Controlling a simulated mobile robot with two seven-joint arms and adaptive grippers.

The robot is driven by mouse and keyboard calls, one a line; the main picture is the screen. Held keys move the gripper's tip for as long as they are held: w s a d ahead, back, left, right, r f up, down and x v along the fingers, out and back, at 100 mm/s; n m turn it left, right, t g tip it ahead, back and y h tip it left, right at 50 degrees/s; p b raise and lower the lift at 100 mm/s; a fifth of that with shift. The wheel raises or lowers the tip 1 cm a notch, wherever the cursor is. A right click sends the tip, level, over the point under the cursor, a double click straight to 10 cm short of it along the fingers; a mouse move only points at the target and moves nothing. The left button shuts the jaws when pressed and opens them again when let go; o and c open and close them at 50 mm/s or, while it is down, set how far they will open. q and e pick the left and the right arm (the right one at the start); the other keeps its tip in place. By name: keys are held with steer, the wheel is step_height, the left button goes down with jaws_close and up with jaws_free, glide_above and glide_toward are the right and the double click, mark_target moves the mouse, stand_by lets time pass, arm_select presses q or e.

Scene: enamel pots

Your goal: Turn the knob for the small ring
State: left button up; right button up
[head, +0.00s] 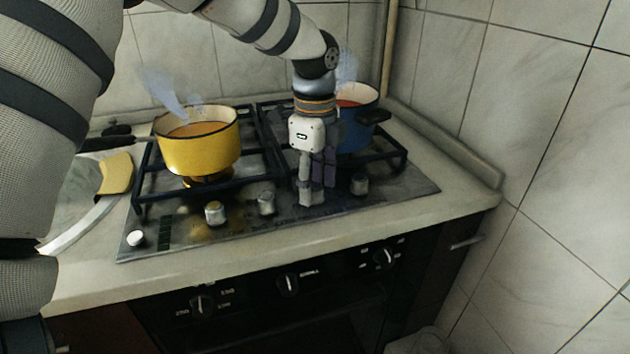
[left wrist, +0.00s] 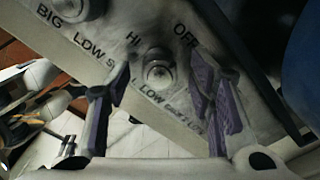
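A row of metal knobs runs along the front of the hob, including one at left (head: 215,213), one in the middle (head: 267,203) and one at right (head: 359,184). My left gripper (head: 312,188) points down over the row, between the middle and right knobs. In the left wrist view the gripper (left wrist: 160,75) is open, its purple-padded fingers on either side of a round knob (left wrist: 158,72), with gaps showing. HI, OFF and LOW are printed around that knob. Another knob (left wrist: 88,8) sits at the top near the word BIG. The small ring's label cannot be read clearly. My right gripper is not in view.
A yellow pot (head: 197,152) stands over an orange glow on the left grate. A blue pot (head: 357,132) stands behind my gripper; both steam. A white button (head: 136,238) is at the hob's left corner. Oven knobs (head: 288,284) are below the counter edge.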

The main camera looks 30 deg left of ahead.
arm_select(q)
step_height(320, 180, up, 12)
stand_by(0.4)
stand_by(0.3)
